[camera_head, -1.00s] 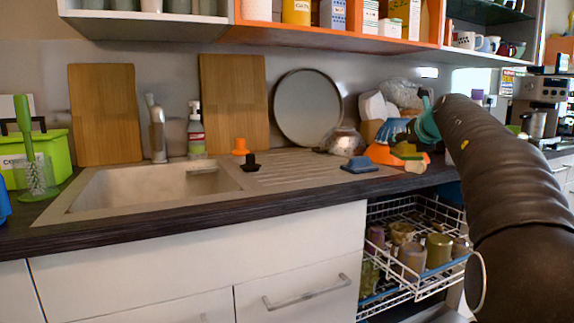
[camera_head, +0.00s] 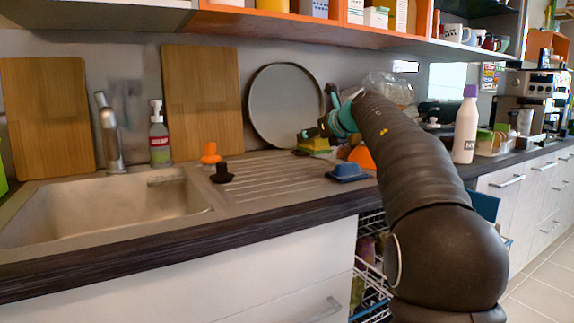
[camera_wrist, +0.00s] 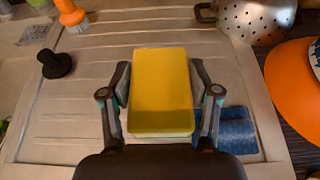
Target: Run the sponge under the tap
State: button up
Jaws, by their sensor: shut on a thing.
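The yellow sponge (camera_wrist: 160,90) is held between the two fingers of my gripper (camera_wrist: 160,95) in the wrist view, above the ribbed drainboard. In the head view the sponge (camera_head: 314,144) shows as a small yellow and green block at the end of my gripper (camera_head: 322,132), over the right part of the drainboard. The metal tap (camera_head: 109,133) stands upright behind the sink (camera_head: 110,212) at the left, well apart from the sponge. I cannot see any water running.
A soap bottle (camera_head: 159,140) is beside the tap. A round tray (camera_head: 287,105) leans on the wall. A metal colander (camera_wrist: 250,18) is near the gripper.

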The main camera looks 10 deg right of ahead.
aim_at(314, 143)
jog(key=w+a+f, duration=0.1)
jog(key=a, duration=0.1)
jog(key=w+a+f, duration=0.1)
jog(key=a+f, duration=0.1)
jog(key=w+a+f, duration=0.1)
jog(key=a, duration=0.1)
jog(key=shift+w+a+f, duration=0.15)
jog(key=shift+w+a, duration=0.05)
jog(key=shift+a, duration=0.1)
jog(key=shift+f+b, duration=0.9)
jog(key=shift+f, duration=1)
jog(key=shift+f, duration=0.1)
jog(key=o, duration=1)
jog(key=shift+c, duration=0.2)
jog(key=shift+d, duration=0.1)
jog(key=v, duration=1.2)
